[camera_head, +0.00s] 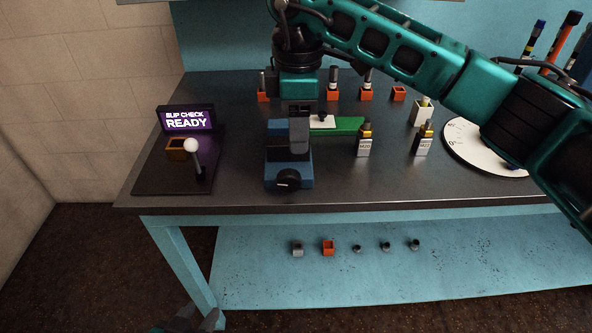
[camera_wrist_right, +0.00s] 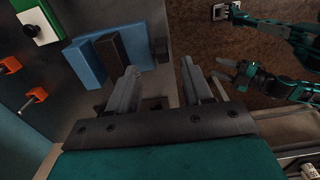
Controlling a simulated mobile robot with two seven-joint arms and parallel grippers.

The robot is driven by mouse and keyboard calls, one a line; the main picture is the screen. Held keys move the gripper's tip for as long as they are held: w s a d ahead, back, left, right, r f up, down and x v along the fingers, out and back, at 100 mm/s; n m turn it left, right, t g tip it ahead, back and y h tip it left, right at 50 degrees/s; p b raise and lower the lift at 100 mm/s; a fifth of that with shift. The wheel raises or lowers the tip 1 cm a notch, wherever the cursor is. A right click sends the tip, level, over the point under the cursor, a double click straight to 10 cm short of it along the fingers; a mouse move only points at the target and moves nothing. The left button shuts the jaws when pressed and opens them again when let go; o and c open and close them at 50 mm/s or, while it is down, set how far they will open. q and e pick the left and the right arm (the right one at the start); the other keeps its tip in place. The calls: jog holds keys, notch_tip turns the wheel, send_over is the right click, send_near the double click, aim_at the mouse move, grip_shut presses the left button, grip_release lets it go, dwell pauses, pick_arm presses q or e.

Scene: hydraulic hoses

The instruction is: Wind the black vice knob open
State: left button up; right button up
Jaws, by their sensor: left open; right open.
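The blue vice (camera_head: 278,158) stands near the front edge of the dark bench. Its round black knob (camera_head: 288,180) faces the front. In the right wrist view the vice (camera_wrist_right: 86,62) lies left of the fingers, and a dark round part, probably the knob (camera_wrist_right: 160,49), shows beyond the fingertips. My right gripper (camera_head: 299,110) points down over the back of the vice; its fingers (camera_wrist_right: 160,82) are apart with nothing between them. My left gripper (camera_head: 188,320) is low at the bottom left, away from the bench; it also shows, open, in the right wrist view (camera_wrist_right: 230,74).
A green block (camera_head: 345,127) with a white plate adjoins the vice. Two labelled bottles (camera_head: 364,143) stand to its right, near a white dial (camera_head: 475,150). A sign (camera_head: 188,120) and ball-topped lever (camera_head: 193,147) stand left. Orange holders (camera_head: 332,95) line the back.

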aim_at(297, 173)
notch_tip(297, 173, down, 11)
jog(key=shift+r, duration=0.1)
jog(key=shift+c, duration=0.5)
grip_shut()
jog(key=shift+a, duration=0.1)
jog(key=shift+r, duration=0.1)
